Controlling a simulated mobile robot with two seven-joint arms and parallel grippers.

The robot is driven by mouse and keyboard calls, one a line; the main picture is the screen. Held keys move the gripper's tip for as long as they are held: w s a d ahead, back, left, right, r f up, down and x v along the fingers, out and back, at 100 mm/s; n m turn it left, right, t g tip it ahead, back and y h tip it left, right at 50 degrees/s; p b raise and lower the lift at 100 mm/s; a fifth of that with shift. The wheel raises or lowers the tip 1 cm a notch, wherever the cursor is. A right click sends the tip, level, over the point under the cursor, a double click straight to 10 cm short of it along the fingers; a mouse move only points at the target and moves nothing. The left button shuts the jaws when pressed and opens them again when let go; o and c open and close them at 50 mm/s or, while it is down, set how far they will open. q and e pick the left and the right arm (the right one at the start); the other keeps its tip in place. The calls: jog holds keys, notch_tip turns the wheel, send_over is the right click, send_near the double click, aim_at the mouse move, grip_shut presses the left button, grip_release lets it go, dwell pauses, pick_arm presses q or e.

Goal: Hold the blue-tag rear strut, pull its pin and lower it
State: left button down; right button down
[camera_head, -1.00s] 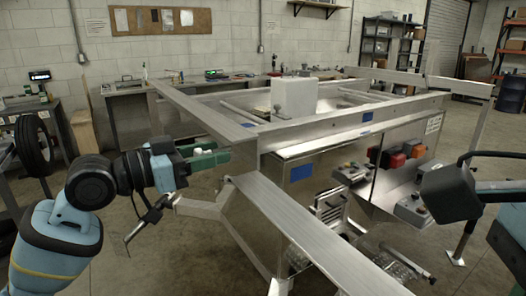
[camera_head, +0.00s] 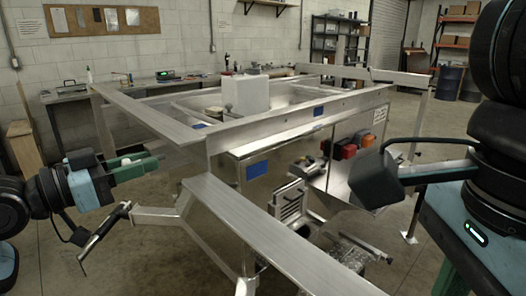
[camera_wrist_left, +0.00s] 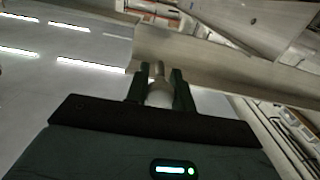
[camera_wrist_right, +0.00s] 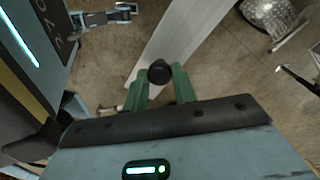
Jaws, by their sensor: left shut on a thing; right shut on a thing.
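My left gripper (camera_head: 150,167) is left of the trailer's near corner. In the left wrist view its fingers (camera_wrist_left: 158,88) are shut on a pale, round-ended piece (camera_wrist_left: 158,95), in front of a broad metal beam (camera_wrist_left: 205,62). My right gripper (camera_wrist_right: 159,84) is shut on a dark round knob (camera_wrist_right: 159,72), above a pale metal bar (camera_wrist_right: 190,35); whether the knob belongs to a pin is unclear. A blue tag (camera_head: 257,170) is on the trailer's side panel. A strut (camera_head: 165,215) slants out at the lower left. Which strut the tag marks is unclear.
The aluminium trailer frame (camera_head: 270,130) fills the middle, with a long beam (camera_head: 265,235) reaching toward me. An upright leg (camera_head: 415,210) stands at the right. A bench (camera_head: 130,105) and shelves (camera_head: 340,40) line the back wall. Concrete floor is open at the lower left.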

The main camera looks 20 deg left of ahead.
pick_arm(q)
jog(key=c, duration=1.2)
grip_release()
jog(key=shift+s+a, duration=0.1)
jog(key=shift+s, duration=0.05)
jog(key=shift+s, duration=0.1)
jog(key=shift+v, duration=5.9)
jog(key=shift+f, duration=0.2)
